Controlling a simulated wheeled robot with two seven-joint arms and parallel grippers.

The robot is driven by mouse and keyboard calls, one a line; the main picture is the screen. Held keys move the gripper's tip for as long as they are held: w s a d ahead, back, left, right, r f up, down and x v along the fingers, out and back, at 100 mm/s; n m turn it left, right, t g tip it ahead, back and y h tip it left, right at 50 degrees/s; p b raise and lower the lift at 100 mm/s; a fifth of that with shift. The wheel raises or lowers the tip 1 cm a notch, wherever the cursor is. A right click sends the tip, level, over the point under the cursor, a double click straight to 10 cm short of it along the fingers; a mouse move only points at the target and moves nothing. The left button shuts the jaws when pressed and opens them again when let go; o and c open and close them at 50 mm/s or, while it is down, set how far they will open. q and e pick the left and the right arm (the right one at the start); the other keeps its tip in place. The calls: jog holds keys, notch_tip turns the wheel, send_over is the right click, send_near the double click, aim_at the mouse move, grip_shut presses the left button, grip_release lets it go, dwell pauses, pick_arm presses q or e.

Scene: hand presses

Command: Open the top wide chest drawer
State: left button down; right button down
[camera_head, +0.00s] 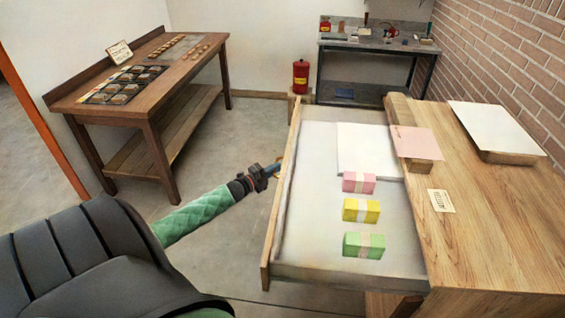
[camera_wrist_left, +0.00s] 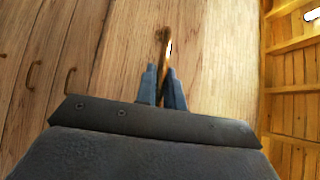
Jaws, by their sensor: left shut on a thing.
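The top wide chest drawer (camera_head: 281,200) stands pulled far out of the wooden chest (camera_head: 490,220), with its inside in view. In it lie a white paper stack (camera_head: 362,150) and pink (camera_head: 358,182), yellow (camera_head: 361,210) and green (camera_head: 363,245) banded bundles. My left gripper (camera_head: 275,169) is at the outer side of the drawer front. In the left wrist view the two fingers of my left gripper (camera_wrist_left: 161,76) are shut on a brass-coloured drawer handle (camera_wrist_left: 163,45). In the head view the handle is mostly hidden by the gripper. My right gripper is not in view.
On the chest top lie a pink sheet (camera_head: 418,141), a white sheet on a board (camera_head: 497,127) and a small label (camera_head: 441,200). A wooden table (camera_head: 150,110) stands at the left. A red canister (camera_head: 300,77) and a dark bench (camera_head: 375,45) stand behind. Floor left of the drawer is clear.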

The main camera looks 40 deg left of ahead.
pick_arm(q)
jog(key=shift+s+a, duration=0.1)
jog(key=shift+a, duration=0.1)
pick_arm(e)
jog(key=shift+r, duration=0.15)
pick_arm(q)
jog(key=c, duration=1.5)
grip_release()
jog(key=shift+s, duration=0.1)
